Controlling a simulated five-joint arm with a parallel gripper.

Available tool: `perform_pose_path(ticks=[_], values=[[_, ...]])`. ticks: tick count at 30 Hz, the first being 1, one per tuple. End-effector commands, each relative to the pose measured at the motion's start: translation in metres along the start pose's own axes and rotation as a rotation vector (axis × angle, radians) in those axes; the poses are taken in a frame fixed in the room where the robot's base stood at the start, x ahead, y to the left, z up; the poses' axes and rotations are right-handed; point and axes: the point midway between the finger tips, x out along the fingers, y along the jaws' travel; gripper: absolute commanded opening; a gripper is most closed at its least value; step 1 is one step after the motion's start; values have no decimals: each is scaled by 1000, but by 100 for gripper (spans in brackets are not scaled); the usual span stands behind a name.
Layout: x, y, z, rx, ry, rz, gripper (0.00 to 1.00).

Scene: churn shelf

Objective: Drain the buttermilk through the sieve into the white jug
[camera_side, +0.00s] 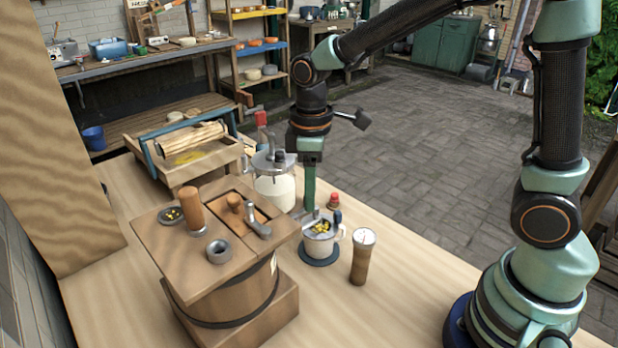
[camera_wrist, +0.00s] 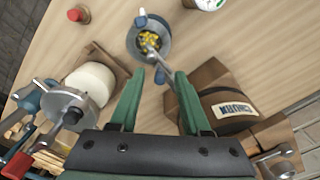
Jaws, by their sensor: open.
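The white jug (camera_side: 318,246) stands on a dark round mat (camera_side: 320,259) right of the churn. The sieve (camera_wrist: 134,42) rests over the jug's mouth with yellow lumps (camera_wrist: 150,42) in it; a grey handle-like piece reaches toward my fingers. The wooden barrel churn (camera_side: 228,297) has a flat top with a wooden lid (camera_side: 233,193) and a small metal tap-like piece (camera_side: 258,226). My gripper (camera_side: 309,205) points down just behind the jug and sieve. In the wrist view my gripper (camera_wrist: 160,74) is open, with nothing clearly held. I cannot see any liquid inside the jug.
A glass jar of white liquid (camera_side: 274,190) with a metal lid stands close left of my gripper. A brown shaker (camera_side: 363,258) and a small red-capped bottle (camera_side: 333,202) stand nearby. A wooden tray (camera_side: 185,157) is at the back left.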

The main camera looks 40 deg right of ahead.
Motion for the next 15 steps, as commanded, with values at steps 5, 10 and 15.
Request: perform_pose_path(ticks=[5, 10, 15], values=[[0, 0, 0, 0, 0, 0, 0], [0, 0, 0, 0, 0, 0, 0], [-1, -1, 0, 18, 1, 0, 0]])
